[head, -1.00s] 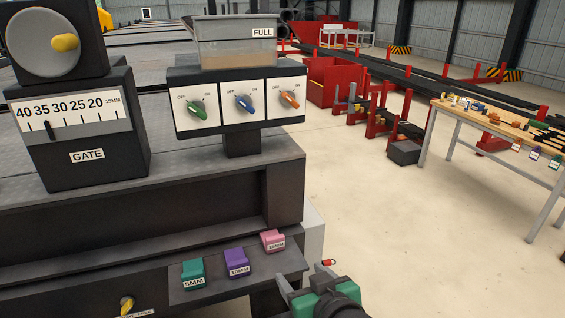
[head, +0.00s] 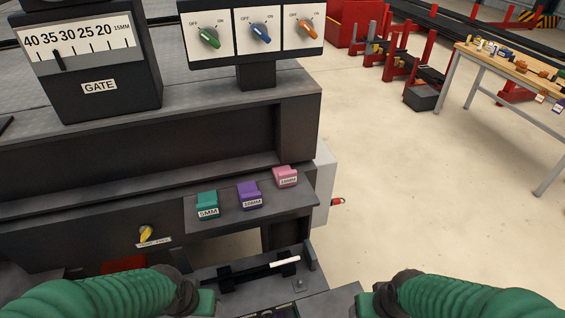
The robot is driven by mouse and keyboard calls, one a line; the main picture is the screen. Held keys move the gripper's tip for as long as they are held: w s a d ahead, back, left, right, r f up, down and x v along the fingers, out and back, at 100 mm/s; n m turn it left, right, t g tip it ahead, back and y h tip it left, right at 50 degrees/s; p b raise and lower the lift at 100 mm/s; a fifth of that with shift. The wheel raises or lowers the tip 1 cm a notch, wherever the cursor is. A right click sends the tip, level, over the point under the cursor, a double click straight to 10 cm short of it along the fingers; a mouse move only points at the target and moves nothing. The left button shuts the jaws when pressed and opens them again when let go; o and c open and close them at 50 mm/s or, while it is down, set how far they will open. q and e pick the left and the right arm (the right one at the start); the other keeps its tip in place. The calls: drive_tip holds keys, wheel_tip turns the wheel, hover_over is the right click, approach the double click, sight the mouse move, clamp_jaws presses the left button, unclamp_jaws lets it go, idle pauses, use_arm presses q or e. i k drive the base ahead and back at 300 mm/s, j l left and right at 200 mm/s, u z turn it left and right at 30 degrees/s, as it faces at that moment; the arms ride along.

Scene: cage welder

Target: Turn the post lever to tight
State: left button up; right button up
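A small yellow lever (head: 146,232) sticks out of the dark front panel of the machine at lower left, tilted, with a small white label (head: 154,242) beneath it that I cannot read clearly. I cannot tell whether this is the post lever. A dark bar with a white end (head: 285,262) lies on the lower ledge, right of the yellow lever. Both my arms show only as green sleeves and dark joints along the bottom edge, left and right. The fingers of both grippers are outside the picture. Neither arm visibly touches a lever.
Green, purple and pink labelled blocks (head: 249,194) sit on the sloped shelf. The gate gauge (head: 99,87) and three switches (head: 261,36) stand above. Open floor (head: 420,190) lies right of the machine.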

sight(146, 231)
drive_tip(key=k+j, duration=0.15)
drive_tip(key=k, duration=0.15)
drive_tip(key=k+j+u, duration=0.1)
drive_tip(key=k, duration=0.9)
